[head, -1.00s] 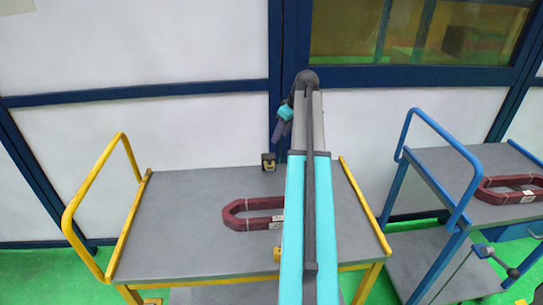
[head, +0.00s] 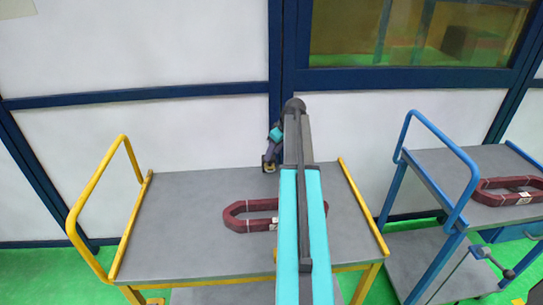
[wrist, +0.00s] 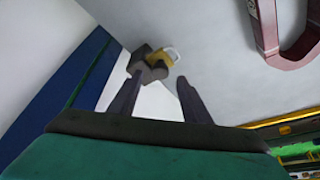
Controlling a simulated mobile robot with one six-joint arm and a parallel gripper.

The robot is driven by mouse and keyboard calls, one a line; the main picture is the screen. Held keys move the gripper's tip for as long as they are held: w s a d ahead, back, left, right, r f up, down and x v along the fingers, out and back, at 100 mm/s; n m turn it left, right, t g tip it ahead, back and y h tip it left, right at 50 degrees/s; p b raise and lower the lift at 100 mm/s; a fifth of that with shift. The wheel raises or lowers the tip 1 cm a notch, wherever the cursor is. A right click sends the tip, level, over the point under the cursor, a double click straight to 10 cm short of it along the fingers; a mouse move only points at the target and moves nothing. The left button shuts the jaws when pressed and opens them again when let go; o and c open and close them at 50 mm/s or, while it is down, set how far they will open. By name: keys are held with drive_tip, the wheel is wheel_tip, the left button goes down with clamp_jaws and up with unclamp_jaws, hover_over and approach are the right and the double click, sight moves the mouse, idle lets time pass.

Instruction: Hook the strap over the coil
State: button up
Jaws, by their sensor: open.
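A dark red, elongated ring-shaped coil (head: 250,206) lies flat on the grey top of the yellow-railed cart. My arm crosses over its right part and hides some of it; part of it also shows at the upper right in the wrist view (wrist: 268,35). A small dark piece with a yellow loop (head: 268,166), perhaps the strap, is at the cart's back edge. My gripper (wrist: 158,88) is open and empty, pointing at this piece (wrist: 163,53). The piece appears just beyond the fingertips; I cannot tell if they touch.
The yellow-railed cart (head: 170,230) stands against a white wall with blue frames. A blue-railed cart (head: 440,165) at the right carries another dark red coil (head: 500,190). The left part of the yellow-railed cart's top is clear.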

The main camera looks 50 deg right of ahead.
sight(271, 160)
drive_tip(key=shift+p+x, duration=0.35)
drive_tip(key=shift+x, duration=1.45)
clamp_jaws()
